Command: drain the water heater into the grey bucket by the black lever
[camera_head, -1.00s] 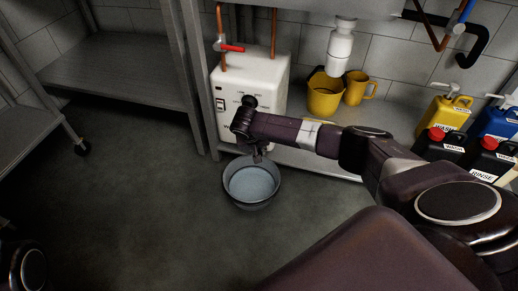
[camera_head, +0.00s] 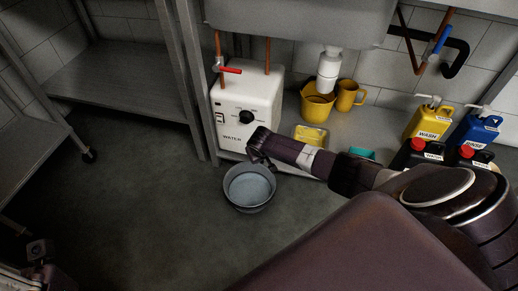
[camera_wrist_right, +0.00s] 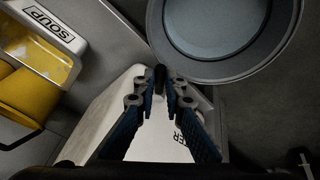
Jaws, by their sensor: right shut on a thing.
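My right gripper (camera_head: 264,164) is low at the heater's front, just above the bucket's far rim. In the right wrist view its fingers (camera_wrist_right: 159,90) are closed on the small black lever (camera_wrist_right: 159,76), beside the bucket (camera_wrist_right: 225,30). Part of my left arm (camera_head: 42,258) shows at lower left; its jaws are unclear.
A red-handled valve (camera_head: 229,70) is on the pipe above the heater. Wash and rinse jugs stand further right. Floor left of the bucket is clear.

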